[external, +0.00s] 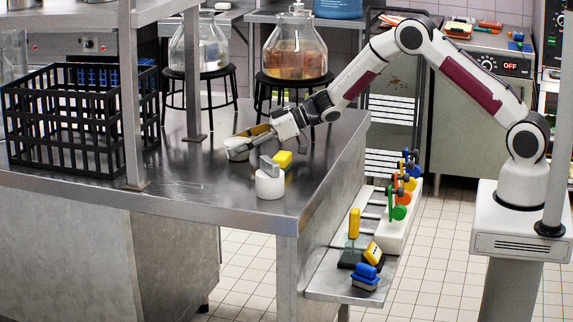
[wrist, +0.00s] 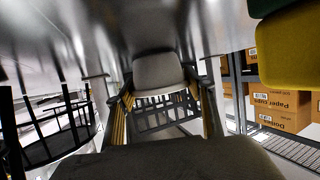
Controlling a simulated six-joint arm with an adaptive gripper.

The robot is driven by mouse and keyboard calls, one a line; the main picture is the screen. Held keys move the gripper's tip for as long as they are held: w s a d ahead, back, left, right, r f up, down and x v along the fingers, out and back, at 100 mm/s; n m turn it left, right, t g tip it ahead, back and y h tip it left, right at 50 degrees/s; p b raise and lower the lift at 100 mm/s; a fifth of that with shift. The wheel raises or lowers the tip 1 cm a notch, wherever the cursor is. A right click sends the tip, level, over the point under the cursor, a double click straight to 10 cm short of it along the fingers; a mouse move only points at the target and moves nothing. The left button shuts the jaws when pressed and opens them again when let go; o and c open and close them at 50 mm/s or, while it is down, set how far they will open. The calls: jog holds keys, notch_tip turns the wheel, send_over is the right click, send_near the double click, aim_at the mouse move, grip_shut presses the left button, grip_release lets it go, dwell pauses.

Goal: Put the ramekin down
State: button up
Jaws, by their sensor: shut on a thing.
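In the wrist view, ridged ochre sides (wrist: 118,122) show left and right between a pale finger pad (wrist: 158,72) and a dark finger in front. I cannot tell whether the ramekin touches the table top.
A black crate (external: 75,125) and a shelf post (external: 132,100) are to the left. Glass jars (external: 295,50) stand on stools behind.

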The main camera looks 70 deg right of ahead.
jog(key=shift+f, duration=0.1)
jog(key=o, duration=1.2)
jog(key=shift+c, duration=0.2)
jog(key=shift+s, duration=0.1)
jog(key=shift+s+d+r, duration=0.25)
jog(key=shift+s+r, duration=0.15)
jog(key=shift+s, duration=0.05)
jog(key=shift+v, duration=5.35)
jog(key=shift+f, duration=0.1)
